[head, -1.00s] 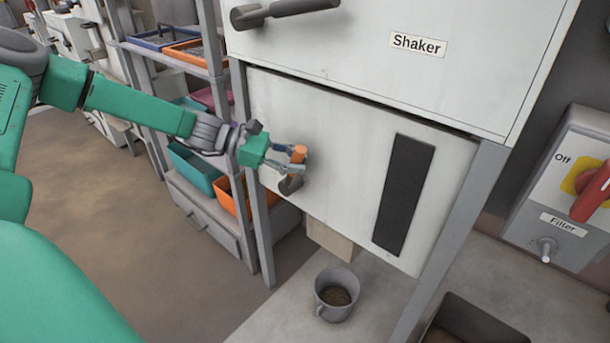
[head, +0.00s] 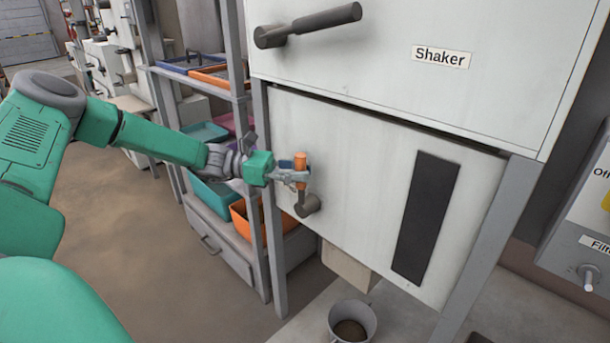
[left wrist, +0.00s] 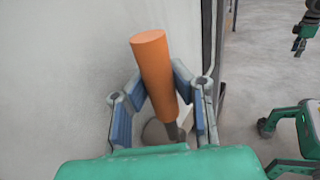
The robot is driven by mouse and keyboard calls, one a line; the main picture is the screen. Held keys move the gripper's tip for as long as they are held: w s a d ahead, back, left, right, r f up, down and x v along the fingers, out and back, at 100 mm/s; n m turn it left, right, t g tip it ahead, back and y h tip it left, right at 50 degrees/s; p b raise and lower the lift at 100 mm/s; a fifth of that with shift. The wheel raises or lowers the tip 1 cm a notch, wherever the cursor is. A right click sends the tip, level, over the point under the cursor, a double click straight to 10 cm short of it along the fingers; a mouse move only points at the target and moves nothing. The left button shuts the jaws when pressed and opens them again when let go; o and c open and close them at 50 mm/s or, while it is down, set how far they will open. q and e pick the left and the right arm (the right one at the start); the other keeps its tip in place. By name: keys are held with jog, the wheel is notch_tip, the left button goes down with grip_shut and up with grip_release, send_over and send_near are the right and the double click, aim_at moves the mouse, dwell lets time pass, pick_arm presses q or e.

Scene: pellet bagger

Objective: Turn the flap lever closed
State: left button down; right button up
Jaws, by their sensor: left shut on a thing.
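The flap lever (head: 301,172) has an orange grip and a dark grey pivot (head: 308,205) on the left side of the lower white panel (head: 350,180). In the head view its grip points up from the pivot. My left gripper (head: 294,175) is shut on the orange grip. In the left wrist view the orange lever (left wrist: 153,70) stands between the two blue-padded fingers of my left gripper (left wrist: 160,103), leaning slightly. The lower end of the lever is partly hidden by the gripper body.
The Shaker box (head: 400,60) with a dark handle (head: 310,25) is above the panel. A grey cup (head: 352,322) with brown contents stands below the spout (head: 345,268). A shelf post (head: 268,200) and bins (head: 245,222) are close on the left.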

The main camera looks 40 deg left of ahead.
pick_arm(q)
jog(key=shift+w+a+r, duration=0.2)
jog(key=shift+r, duration=0.3)
jog(key=c, duration=1.5)
grip_release()
jog(key=shift+o, duration=0.9)
jog(key=shift+s+a, duration=0.15)
jog(key=shift+s, duration=0.05)
jog(key=shift+s+a+f, duration=0.1)
jog(key=shift+a+f, duration=0.1)
jog(key=shift+f, duration=0.15)
pick_arm(e)
jog(key=shift+s+a+r, duration=0.15)
jog(key=shift+a+r, duration=0.05)
jog(key=shift+a, duration=0.05)
pick_arm(q)
jog(key=v, duration=1.2)
jog(key=shift+f, duration=0.2)
pick_arm(e)
jog(key=shift+d, duration=0.15)
